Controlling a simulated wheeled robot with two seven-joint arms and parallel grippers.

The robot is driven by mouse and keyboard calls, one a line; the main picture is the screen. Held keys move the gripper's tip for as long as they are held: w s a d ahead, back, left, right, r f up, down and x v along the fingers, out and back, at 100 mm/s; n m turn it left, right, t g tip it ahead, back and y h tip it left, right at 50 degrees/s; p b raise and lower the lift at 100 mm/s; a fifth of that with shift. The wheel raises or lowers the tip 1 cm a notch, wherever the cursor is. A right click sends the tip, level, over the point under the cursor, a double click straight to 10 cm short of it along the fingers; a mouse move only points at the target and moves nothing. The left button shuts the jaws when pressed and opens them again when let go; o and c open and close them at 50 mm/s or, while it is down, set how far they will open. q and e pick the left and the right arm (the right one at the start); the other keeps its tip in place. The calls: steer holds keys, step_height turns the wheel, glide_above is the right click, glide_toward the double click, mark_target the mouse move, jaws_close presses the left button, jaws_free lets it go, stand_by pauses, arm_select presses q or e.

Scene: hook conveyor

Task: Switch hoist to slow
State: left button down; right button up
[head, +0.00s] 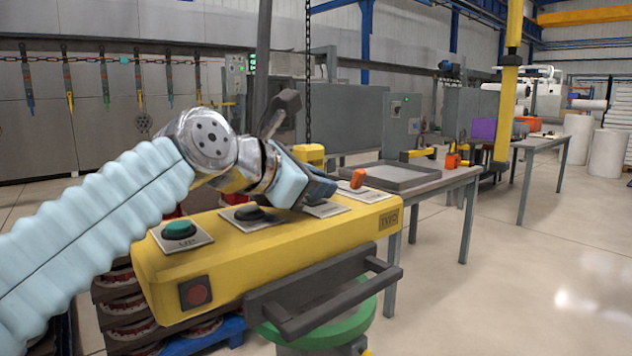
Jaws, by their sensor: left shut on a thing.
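A yellow control box (240,255) stands in front of me, with a row of plates along its top. It carries a green button (179,229) at the left, a black button (250,213) beside it and an orange lever switch (358,178) at the right. My left gripper (322,190) points down at a third plate (326,209), between the black button and the orange lever. It is shut on a control at that plate; the fingers hide the control and its setting. The orange lever stands tilted, just right of the fingers. My right gripper is not in view.
A red button (195,292) is on the box's front, beside a dark handle bar (330,298). Behind are a grey tray (392,176) on a table, a hanging chain (308,75) and a yellow post (508,95). The floor at right is clear.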

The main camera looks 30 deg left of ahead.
arm_select(q)
steer(key=c, duration=1.1)
jaws_free()
steer(key=shift+s, duration=0.1)
steer(key=v, duration=1.3)
steer(key=shift+s+r, duration=0.15)
steer(key=shift+s, duration=0.2)
